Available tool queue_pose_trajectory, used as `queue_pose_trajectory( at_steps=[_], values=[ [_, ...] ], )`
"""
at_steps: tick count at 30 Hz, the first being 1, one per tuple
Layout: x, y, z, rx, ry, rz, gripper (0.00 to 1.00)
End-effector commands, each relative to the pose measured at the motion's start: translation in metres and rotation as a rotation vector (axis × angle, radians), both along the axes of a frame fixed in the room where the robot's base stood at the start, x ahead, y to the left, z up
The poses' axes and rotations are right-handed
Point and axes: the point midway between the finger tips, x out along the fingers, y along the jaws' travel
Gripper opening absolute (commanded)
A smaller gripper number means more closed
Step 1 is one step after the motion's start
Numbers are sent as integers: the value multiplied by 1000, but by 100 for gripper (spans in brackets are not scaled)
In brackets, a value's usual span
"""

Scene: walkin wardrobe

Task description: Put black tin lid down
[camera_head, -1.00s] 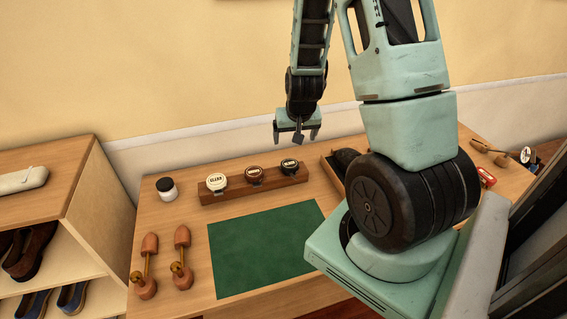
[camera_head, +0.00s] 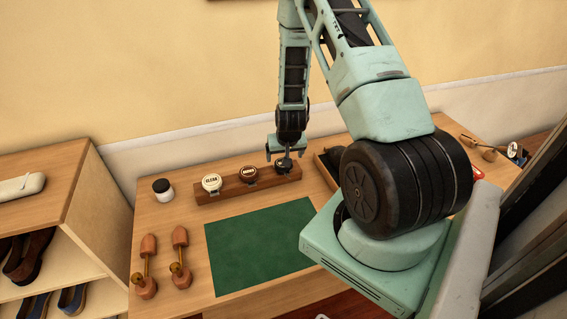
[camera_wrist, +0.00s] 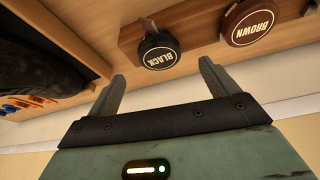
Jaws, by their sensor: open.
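The black tin lid (camera_wrist: 158,52), labelled BLACK, sits at the end of the wooden rack (camera_head: 216,196) on the table. In the head view the black tin (camera_head: 281,165) is partly hidden by my gripper (camera_head: 287,150). In the wrist view my gripper (camera_wrist: 163,85) is open and empty, its two fingers apart on either side of the black lid and a little short of it. No contact with the lid shows.
The brown lid (camera_wrist: 252,22) is beside the black one, and the clean lid (camera_head: 211,182) is at the rack's other end. A wooden box (camera_head: 326,170) stands close on the right. The green mat (camera_head: 262,246) is bare.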

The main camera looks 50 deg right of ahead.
Motion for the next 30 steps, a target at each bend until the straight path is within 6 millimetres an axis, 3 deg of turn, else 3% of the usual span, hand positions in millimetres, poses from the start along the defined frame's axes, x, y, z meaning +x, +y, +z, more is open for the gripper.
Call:
queue_pose_trajectory(
  at_steps=[12, 22, 27, 30],
  values=[
    [12, -10, -38, 1, 0, -2, 86],
    [14, -11, -43, 0, -1, -1, 86],
    [13, -11, -43, 0, 0, -1, 39],
    [13, -11, -43, 0, 0, -1, 39]
  ],
)
